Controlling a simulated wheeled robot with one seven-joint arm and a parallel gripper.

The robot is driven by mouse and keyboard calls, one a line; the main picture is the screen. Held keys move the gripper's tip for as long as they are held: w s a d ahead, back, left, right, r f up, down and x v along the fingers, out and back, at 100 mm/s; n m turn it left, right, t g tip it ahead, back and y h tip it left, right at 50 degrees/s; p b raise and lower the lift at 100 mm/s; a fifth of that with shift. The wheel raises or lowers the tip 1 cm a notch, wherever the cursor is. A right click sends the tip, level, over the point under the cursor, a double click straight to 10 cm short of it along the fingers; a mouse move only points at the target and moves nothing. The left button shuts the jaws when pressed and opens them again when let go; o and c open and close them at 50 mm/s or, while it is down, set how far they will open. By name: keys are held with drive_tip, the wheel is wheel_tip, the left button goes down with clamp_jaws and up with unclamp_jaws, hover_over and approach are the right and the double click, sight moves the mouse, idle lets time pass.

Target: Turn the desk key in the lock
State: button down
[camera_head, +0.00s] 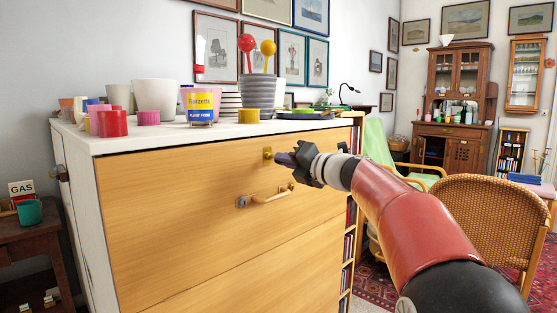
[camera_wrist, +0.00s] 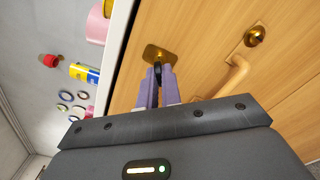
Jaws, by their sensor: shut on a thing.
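The lock is a brass plate (camera_head: 267,154) on the upper drawer front, above the handle. It also shows in the wrist view (camera_wrist: 153,53). My gripper (camera_head: 283,158) reaches in from the right with its tips at the plate. In the wrist view its two purple fingers (camera_wrist: 158,84) are shut on the desk key, a small dark piece (camera_wrist: 158,70) between the tips, right at the plate. Most of the key is hidden by the fingers. I cannot tell how far it sits in the lock or how far it is turned.
The drawer handle (camera_head: 271,196) is just below the lock. The white top (camera_head: 170,137) carries pots, cups, a yellow-labelled tub (camera_head: 200,107) and stacked plates. A wicker chair (camera_head: 493,218) stands at right and a dark side table (camera_head: 35,235) at left.

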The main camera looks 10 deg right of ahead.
drive_tip(key=m, duration=0.3)
drive_tip(key=c, duration=1.5)
unclamp_jaws()
